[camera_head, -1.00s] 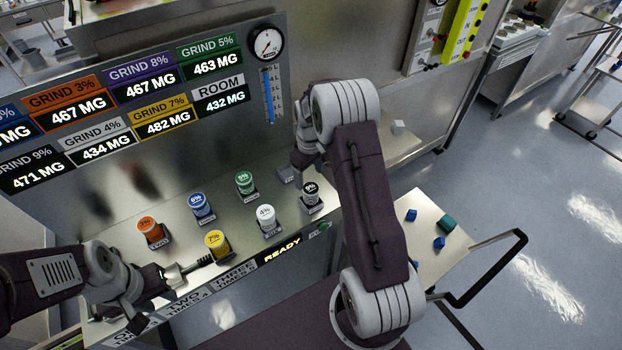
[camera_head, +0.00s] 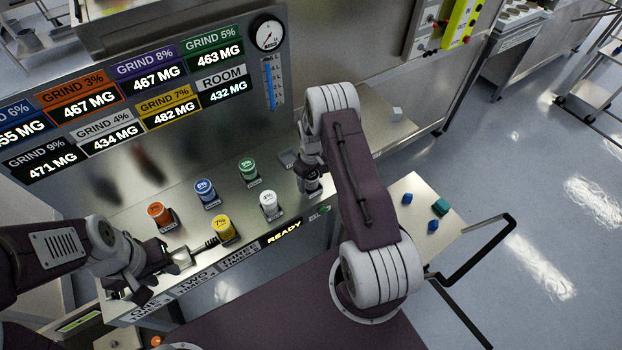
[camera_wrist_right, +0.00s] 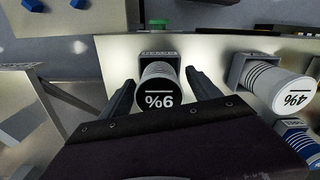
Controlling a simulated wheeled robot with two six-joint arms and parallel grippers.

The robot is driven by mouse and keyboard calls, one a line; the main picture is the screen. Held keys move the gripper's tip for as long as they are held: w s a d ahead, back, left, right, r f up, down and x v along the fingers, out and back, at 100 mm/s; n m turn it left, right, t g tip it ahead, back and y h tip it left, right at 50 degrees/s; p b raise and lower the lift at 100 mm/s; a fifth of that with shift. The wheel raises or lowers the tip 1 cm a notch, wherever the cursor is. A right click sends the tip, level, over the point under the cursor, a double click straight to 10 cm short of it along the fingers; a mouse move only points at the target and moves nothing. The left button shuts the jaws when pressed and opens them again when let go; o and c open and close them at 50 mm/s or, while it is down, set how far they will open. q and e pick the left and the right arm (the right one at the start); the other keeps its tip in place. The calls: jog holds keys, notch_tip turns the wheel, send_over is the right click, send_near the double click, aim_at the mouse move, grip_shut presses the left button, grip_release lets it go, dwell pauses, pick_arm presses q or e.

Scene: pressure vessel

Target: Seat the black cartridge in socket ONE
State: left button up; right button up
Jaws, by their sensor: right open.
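The black cartridge, marked 9%, stands in its holder at the right end of the bench row; its black cap (camera_wrist_right: 160,98) shows in the right wrist view. My right gripper (camera_wrist_right: 157,82) is open, with one finger on each side of this cartridge. In the head view my right gripper (camera_head: 309,178) hides most of the cartridge. My left gripper (camera_head: 182,258) is low at the left by a dark ridged rod (camera_head: 206,245); its grip is unclear.
The white 4% cartridge (camera_head: 268,204) stands beside the black one. Yellow (camera_head: 223,228), orange (camera_head: 159,214), blue (camera_head: 205,192) and green (camera_head: 248,170) cartridges stand further left. A side table (camera_head: 412,240) holds small blocks. A display panel rises behind the bench.

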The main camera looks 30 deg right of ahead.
jog(key=shift+f, duration=0.15)
grip_shut()
jog(key=shift+w, duration=0.1)
jog(key=shift+d+r+b, duration=0.1)
jog(key=shift+r+b, duration=0.4)
jog(key=shift+r, duration=0.1)
notch_tip(320, 180, up, 2)
jog(key=shift+r+b, duration=0.25)
jog(key=shift+b, duration=0.35)
jog(key=w+d+r+b, duration=0.3)
jog(key=w+d+r, duration=0.2)
jog(key=d, duration=0.5)
jog(key=shift+w+r+b, duration=0.35)
jog(key=shift+r+b, duration=0.05)
jog(key=shift+r, duration=0.85)
